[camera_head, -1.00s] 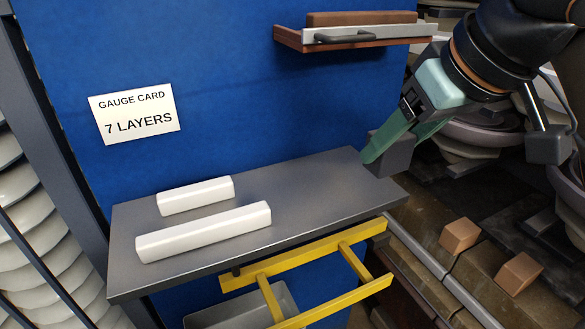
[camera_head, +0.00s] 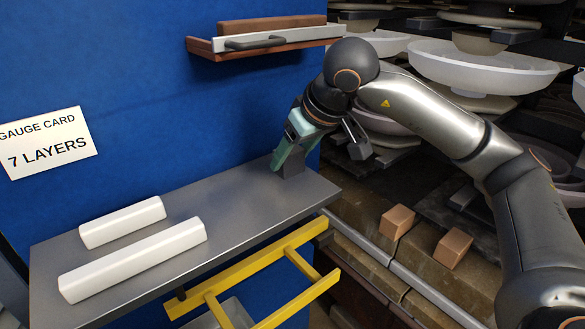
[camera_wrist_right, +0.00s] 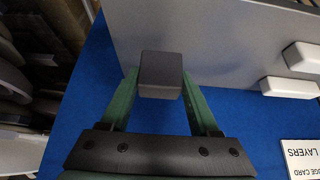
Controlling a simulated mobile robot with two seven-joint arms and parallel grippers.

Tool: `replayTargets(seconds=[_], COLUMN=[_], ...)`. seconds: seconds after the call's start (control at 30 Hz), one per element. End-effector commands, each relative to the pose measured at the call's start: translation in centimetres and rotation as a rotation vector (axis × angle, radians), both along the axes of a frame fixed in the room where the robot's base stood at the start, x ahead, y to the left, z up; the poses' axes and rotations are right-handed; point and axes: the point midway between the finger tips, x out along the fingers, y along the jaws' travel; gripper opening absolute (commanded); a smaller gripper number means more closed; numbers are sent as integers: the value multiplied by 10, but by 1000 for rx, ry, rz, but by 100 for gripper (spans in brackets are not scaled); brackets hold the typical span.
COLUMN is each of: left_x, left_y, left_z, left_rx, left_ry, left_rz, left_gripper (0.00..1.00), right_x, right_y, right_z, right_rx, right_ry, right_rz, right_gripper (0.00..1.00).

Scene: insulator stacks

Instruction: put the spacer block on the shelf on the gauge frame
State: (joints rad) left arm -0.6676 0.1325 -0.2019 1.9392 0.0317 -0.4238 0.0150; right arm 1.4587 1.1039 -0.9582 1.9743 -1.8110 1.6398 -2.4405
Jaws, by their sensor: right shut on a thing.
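A dark grey block (camera_head: 292,164), which I take for the spacer block, is held in my right gripper (camera_head: 283,153). Its green fingers are shut on the block's sides, and the block also shows between them in the right wrist view (camera_wrist_right: 160,75). The block appears at the right end of the grey metal shelf (camera_head: 225,215), near the blue panel; I cannot tell whether it touches the shelf. The shelf's grey surface (camera_wrist_right: 210,40) lies beyond the block in the wrist view. A yellow ladder-like frame (camera_head: 262,257) sits below the shelf. My left gripper is not in view.
Two white bars (camera_head: 132,262) (camera_head: 122,222) lie on the shelf's left part. A small upper shelf (camera_head: 205,50) holds a brown block (camera_head: 270,25). A gauge card (camera_head: 45,142) reads 7 LAYERS. Two brown blocks (camera_head: 397,222) (camera_head: 453,248) sit lower right, near insulator stacks.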

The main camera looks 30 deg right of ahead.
Motion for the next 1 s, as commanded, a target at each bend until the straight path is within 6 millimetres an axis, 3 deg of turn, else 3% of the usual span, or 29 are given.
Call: replayTargets(seconds=[0.1, 0.2, 0.6, 0.63, 0.87, 1.0], left_x=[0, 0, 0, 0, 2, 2], left_y=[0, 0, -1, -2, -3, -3], left_z=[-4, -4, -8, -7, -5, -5], left_rx=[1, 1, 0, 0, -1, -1], left_ry=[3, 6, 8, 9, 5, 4], left_rz=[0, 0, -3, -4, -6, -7], left_gripper=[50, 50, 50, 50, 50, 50], right_x=[0, 0, 0, 0, 0, 0], right_y=[-1, -1, 0, 0, 0, 0], right_z=[-21, -29, -34, -34, -33, -33], right_rx=[-2, 0, 1, 1, 1, 1], right_ry=[1, 0, -1, 0, 0, 0], right_rz=[-1, -1, -1, -1, -1, -1], right_gripper=[0, 0, 0, 64, 90, 92])
